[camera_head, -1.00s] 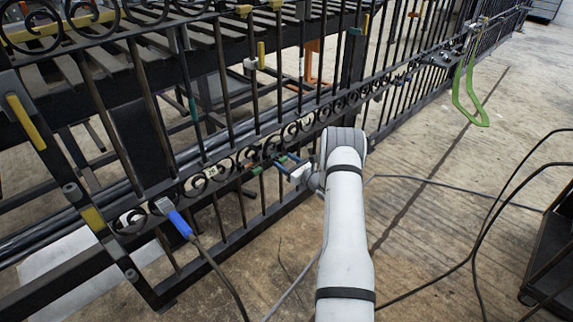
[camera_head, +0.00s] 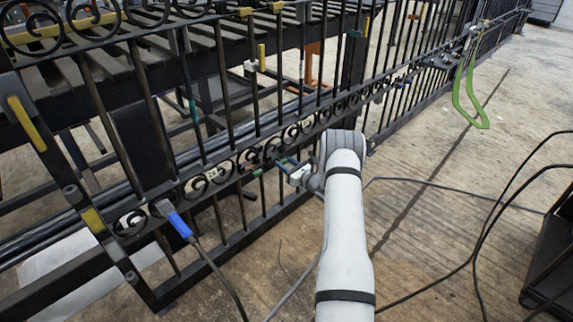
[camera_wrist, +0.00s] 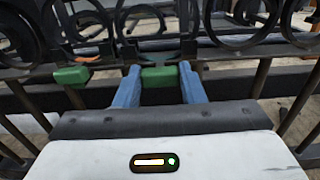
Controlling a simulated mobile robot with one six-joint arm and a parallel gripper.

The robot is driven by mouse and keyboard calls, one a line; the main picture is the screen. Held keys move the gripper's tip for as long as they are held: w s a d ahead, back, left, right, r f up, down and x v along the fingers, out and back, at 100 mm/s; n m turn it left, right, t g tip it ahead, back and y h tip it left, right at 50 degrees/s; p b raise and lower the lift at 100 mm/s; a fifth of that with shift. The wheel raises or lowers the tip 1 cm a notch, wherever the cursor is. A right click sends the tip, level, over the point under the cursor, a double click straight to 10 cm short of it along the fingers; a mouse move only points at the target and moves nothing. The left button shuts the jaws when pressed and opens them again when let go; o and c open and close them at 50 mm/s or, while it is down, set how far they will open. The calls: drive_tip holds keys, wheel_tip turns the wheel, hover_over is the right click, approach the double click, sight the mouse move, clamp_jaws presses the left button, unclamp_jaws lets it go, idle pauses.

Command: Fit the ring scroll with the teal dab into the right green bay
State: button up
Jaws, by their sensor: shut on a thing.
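My gripper (camera_wrist: 159,72) shows in the wrist view with its two blue fingers reaching up to the gate rail, and it is shut on a dark scroll piece whose ring (camera_wrist: 120,20) shows above the fingertips. A green block (camera_wrist: 160,78) marking the right green bay lies between the fingers, and another green block (camera_wrist: 72,75) is to the left. In the head view my gripper (camera_head: 281,160) is at the scroll row, partly hidden by my wrist. Whether the scroll is seated cannot be told.
The black gate (camera_head: 205,140) runs from lower left to upper right, with bars close around my gripper. A green loop (camera_head: 469,100) hangs farther along. Cables (camera_head: 480,225) cross the floor on the right.

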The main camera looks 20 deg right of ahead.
sight(285, 163)
drive_tip(key=shift+f+b+x, duration=0.2)
drive_tip(key=shift+b+x, duration=0.5)
drive_tip(key=shift+x, duration=0.25)
clamp_jaws()
drive_tip(key=shift+w+r, duration=0.25)
drive_tip(key=shift+r, duration=0.05)
drive_tip(key=o, duration=1.3)
unclamp_jaws()
drive_tip(key=shift+f, duration=0.1)
drive_tip(key=shift+c, duration=0.2)
drive_tip(key=p+v, duration=0.2)
drive_tip(key=v, duration=0.5)
drive_tip(key=shift+s+p, duration=0.3)
drive_tip(key=shift+s, duration=0.05)
